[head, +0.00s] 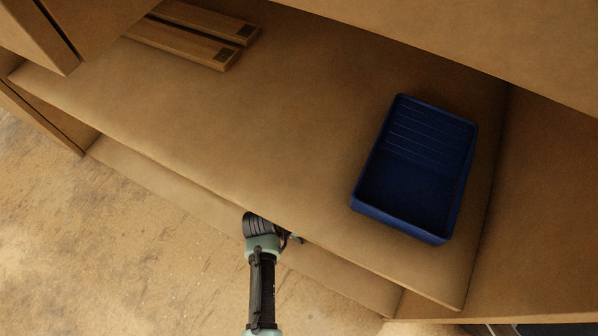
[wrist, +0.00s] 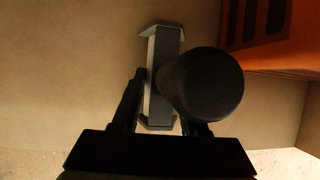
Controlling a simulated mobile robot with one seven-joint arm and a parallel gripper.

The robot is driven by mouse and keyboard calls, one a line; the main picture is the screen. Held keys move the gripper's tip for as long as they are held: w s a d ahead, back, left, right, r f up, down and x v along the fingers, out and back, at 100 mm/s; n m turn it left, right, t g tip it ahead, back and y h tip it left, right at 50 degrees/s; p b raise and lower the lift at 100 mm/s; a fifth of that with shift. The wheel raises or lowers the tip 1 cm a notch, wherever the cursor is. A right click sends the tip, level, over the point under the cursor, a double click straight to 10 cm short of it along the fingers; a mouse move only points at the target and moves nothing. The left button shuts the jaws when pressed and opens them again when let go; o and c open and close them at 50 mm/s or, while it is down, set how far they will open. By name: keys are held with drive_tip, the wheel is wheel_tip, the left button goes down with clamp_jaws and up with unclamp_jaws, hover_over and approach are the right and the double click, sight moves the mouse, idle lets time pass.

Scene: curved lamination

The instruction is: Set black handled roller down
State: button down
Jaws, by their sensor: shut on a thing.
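The black handled roller shows in the wrist view as a thick black handle (wrist: 205,85) with its round end towards the camera. A grey bar with angled ends (wrist: 165,62) lies just beyond the handle; I cannot tell whether it belongs to the roller. My gripper (wrist: 160,90) is shut on the roller, with one finger left of the handle and the other mostly hidden behind it. In the head view my gripper (head: 292,238) is small and dark at the shelf's front edge, and the roller cannot be made out there.
A blue paint tray (head: 438,236) lies on the right of the brown curved shelf (head: 270,130). Wooden strips (head: 185,42) lie at the back left. The shelf's middle is clear. An orange thing with dark slots (wrist: 285,55) stands at the right in the wrist view.

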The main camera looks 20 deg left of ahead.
drive_tip(key=shift+c, duration=2.1)
unclamp_jaws()
drive_tip(key=shift+f, duration=0.1)
drive_tip(key=shift+s+r+p, duration=0.15)
drive_tip(key=shift+r+p, duration=0.5)
drive_tip(key=s+a+p, duration=0.2)
drive_tip(key=s+p, duration=0.4)
drive_tip(key=s, duration=0.6)
drive_tip(key=shift+a, duration=0.4)
